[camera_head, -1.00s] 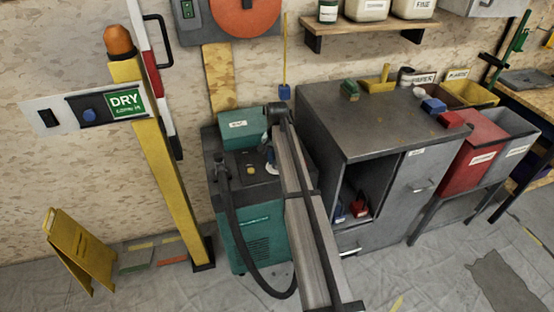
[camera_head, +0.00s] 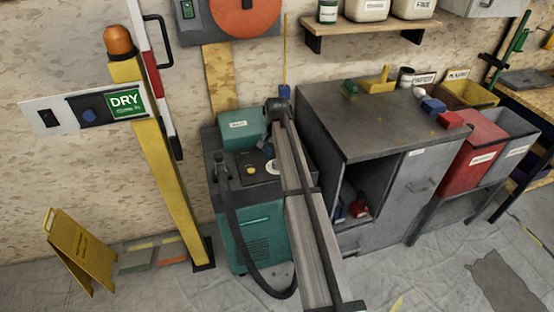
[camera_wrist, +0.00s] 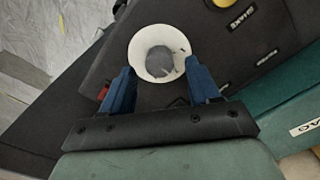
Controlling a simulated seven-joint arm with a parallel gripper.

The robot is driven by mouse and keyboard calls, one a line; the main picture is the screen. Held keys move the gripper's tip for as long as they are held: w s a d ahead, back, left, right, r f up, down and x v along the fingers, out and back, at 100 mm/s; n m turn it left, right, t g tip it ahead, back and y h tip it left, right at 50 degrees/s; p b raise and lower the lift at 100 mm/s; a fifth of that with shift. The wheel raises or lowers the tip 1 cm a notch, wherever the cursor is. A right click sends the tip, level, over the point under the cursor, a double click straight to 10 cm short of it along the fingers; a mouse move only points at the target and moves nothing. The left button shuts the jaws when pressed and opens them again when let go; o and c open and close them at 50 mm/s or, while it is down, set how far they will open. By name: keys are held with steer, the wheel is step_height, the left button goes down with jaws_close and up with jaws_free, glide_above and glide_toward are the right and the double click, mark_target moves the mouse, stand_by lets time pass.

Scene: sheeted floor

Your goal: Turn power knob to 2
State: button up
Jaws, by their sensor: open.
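The knob (camera_wrist: 160,62) is a round grey cap inside a white ring, on the dark top panel (camera_wrist: 125,80) of a teal machine. In the head view the machine (camera_head: 258,238) stands on the floor, and the white ring shows small on its top. My gripper (camera_wrist: 160,75) has two blue fingers, open, one at each side of the ring's near part. I cannot tell whether they touch it. No number or pointer on the knob is readable. In the head view my arm hides part of the machine, and the fingers are hard to make out.
A yellow button (camera_wrist: 221,3) and a small label are beside the knob. A teal box (camera_wrist: 285,108) lies to the right. A black hose (camera_head: 238,235) hangs at the machine's front. A grey cabinet (camera_head: 385,122) stands close right, and a yellow post (camera_head: 170,175) left.

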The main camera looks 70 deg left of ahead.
step_height(320, 180, up, 12)
stand_by(0.5)
steer(key=shift+r+n, duration=0.1)
steer(key=shift+n, duration=0.2)
